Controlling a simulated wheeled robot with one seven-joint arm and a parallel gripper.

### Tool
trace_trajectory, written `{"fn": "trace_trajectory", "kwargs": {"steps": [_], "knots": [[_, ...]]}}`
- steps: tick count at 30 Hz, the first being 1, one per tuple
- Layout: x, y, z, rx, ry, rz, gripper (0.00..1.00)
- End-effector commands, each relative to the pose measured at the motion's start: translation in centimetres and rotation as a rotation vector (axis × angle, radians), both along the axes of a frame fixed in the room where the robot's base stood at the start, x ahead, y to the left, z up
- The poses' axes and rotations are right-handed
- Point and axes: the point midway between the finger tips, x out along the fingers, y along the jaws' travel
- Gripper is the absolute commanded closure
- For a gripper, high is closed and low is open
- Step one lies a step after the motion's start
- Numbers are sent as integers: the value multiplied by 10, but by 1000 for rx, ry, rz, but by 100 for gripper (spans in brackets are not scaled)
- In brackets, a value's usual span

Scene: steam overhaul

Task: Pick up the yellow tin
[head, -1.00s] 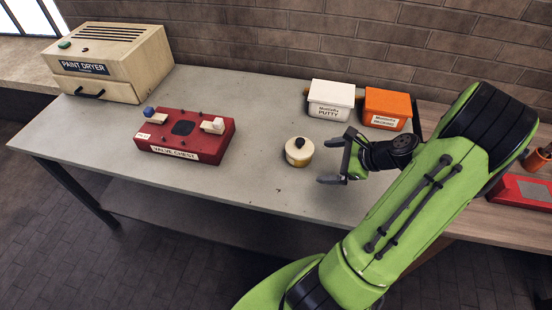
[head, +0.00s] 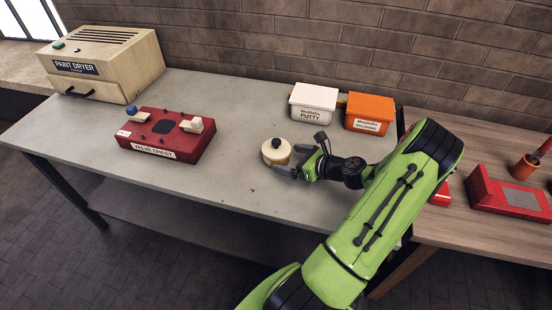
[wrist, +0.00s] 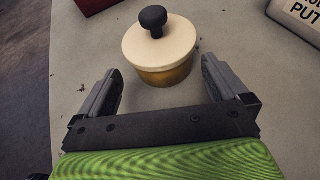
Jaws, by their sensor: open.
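The yellow tin (head: 276,152) stands upright on the grey table, with a cream lid and a black knob. In the wrist view the tin (wrist: 164,73) shows its yellow side below the pale lid, just beyond the fingertips. My gripper (head: 289,163) is open and empty at the tin's right side in the head view. In the wrist view the two fingers of my gripper (wrist: 160,82) are spread wide, pointing at the tin, which sits centred ahead of the gap. I cannot tell whether a fingertip touches it.
A red valve chest (head: 165,151) lies left of the tin. A white putty box (head: 313,106) and an orange box (head: 369,116) stand behind it. A paint dryer (head: 104,65) is at the back left. The grey table (head: 230,185) is clear around the tin.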

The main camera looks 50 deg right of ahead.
Motion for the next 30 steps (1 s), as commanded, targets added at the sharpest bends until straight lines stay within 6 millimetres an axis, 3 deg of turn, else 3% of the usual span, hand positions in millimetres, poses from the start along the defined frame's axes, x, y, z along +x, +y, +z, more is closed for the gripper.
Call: {"fn": "trace_trajectory", "kwargs": {"steps": [9, 16, 27, 30], "knots": [[46, 2, -22, -2, 0, 4, 0], [47, 1, -21, -2, 0, 1, 2], [47, 1, -21, -2, 1, 2, 58], [48, 1, -20, -2, -3, 3, 66]]}}
